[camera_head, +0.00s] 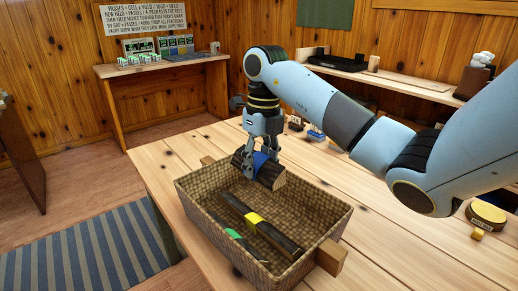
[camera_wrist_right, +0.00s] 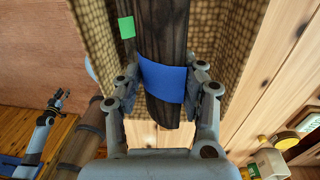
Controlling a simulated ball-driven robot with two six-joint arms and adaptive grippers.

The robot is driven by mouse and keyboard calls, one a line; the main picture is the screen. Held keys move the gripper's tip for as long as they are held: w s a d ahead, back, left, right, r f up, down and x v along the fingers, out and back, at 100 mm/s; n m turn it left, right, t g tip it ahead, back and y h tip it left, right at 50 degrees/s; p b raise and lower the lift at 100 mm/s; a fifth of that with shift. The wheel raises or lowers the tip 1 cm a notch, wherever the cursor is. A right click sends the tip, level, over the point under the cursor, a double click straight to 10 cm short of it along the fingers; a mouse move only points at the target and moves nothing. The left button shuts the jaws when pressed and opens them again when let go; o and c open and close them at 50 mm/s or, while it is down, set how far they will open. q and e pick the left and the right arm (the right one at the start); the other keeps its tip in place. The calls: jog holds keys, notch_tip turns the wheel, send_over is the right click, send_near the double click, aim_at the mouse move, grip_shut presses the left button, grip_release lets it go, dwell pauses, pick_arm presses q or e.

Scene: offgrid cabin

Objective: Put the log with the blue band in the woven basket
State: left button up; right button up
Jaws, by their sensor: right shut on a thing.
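The log with the blue band (camera_head: 268,172) is held in my right gripper (camera_head: 262,165), above the far side of the woven basket (camera_head: 318,238). In the right wrist view the right gripper (camera_wrist_right: 163,95) has its fingers on both sides of the blue band (camera_wrist_right: 162,82), and the dark log runs between them. Inside the basket lie a log with a yellow band (camera_head: 254,218) and a log with a green band (camera_head: 233,234). Whether the held log touches the basket rim is hard to tell. My left gripper is not in the head view.
The basket stands on a light wooden table (camera_head: 390,258) with wooden handles at its ends. A round yellow-topped tin (camera_head: 486,215) and small items sit at the table's right. A second table (camera_head: 160,66) with small boxes stands at the back left wall. A striped rug (camera_head: 90,255) lies on the floor.

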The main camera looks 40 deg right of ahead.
dwell(0.4)
notch_tip(320, 180, down, 12)
jog(key=b, duration=0.9)
jog(key=shift+f+b, duration=0.2)
jog(key=shift+b, duration=0.1)
jog(key=o, duration=1.3)
jog(key=shift+r, duration=0.15)
